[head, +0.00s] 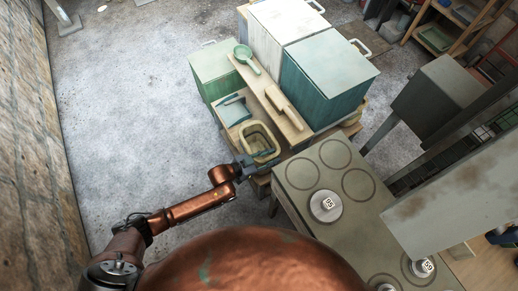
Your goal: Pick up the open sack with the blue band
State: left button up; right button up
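I cannot make out an open sack with a blue band in the head view. My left arm reaches in from the lower left, and its dark gripper (246,163) is at the near side of a yellow-rimmed open container (259,140) on a wooden bench. The gripper overlaps the container's near edge in the picture; I cannot tell whether they touch. Its fingers are too small and dark to tell open from shut. My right gripper is out of view.
The floor at left is clear.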

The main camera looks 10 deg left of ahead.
pick_arm(q)
grip_shut()
jog(key=shift+r, duration=0.2)
dwell(0.5)
